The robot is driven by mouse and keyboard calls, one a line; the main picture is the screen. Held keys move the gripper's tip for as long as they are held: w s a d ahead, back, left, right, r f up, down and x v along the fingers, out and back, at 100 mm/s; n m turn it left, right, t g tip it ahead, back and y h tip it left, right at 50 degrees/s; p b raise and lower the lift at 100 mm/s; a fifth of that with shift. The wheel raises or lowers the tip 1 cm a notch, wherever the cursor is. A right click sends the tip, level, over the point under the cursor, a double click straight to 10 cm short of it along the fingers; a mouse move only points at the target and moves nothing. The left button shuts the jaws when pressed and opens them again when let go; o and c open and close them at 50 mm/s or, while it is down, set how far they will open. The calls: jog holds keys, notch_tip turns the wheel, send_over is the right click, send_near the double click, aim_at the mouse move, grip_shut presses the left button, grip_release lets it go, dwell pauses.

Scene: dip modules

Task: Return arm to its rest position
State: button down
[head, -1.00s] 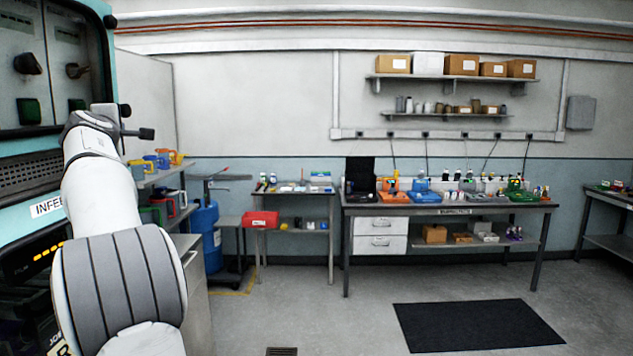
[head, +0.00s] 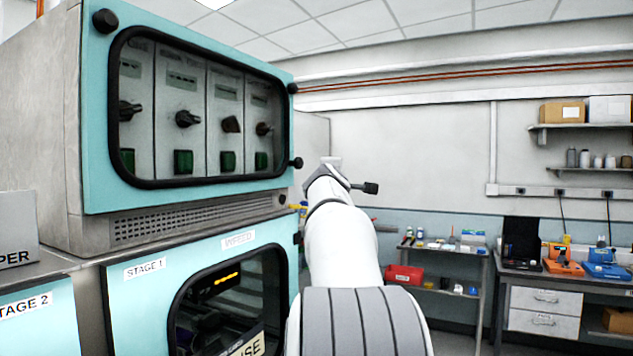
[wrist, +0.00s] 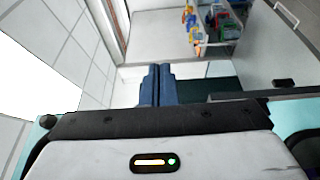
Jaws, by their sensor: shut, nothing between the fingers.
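My arm (head: 345,245) rises from the bottom middle of the head view, extended up and away beside the teal machine. My gripper (wrist: 157,68) shows in the wrist view as two dark blue fingers side by side, touching, with nothing between them. The fingers point toward open space and the room beyond. In the head view the fingers are hidden behind the arm's far end.
The teal machine (head: 98,110) with knobs and a dark window stands close on the left. A shelf stand with a red bin (head: 403,274) and a workbench (head: 545,285) with drawers stand to the right, farther off.

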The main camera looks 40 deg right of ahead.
jog(key=shift+s+d, duration=0.35)
jog(key=shift+s, duration=0.5)
jog(key=s+a+f+m+g+y+b, duration=0.1)
jog(key=s+a+f+m+g+y, duration=0.2)
jog(key=a+f, duration=0.85)
jog(key=s+a+f+m+y+b, duration=0.15)
jog(key=a+f+y, duration=0.25)
jog(key=a+f, duration=0.8)
jog(key=s+a+f+m+g+y+b, duration=0.1)
jog(key=s+a+f+m+g+y, duration=0.3)
jog(key=s+a+f, duration=1.6)
jog(key=shift+s+f+g+y, duration=0.35)
jog(key=shift+f+g+y, duration=0.4)
jog(key=shift+g+y, duration=0.3)
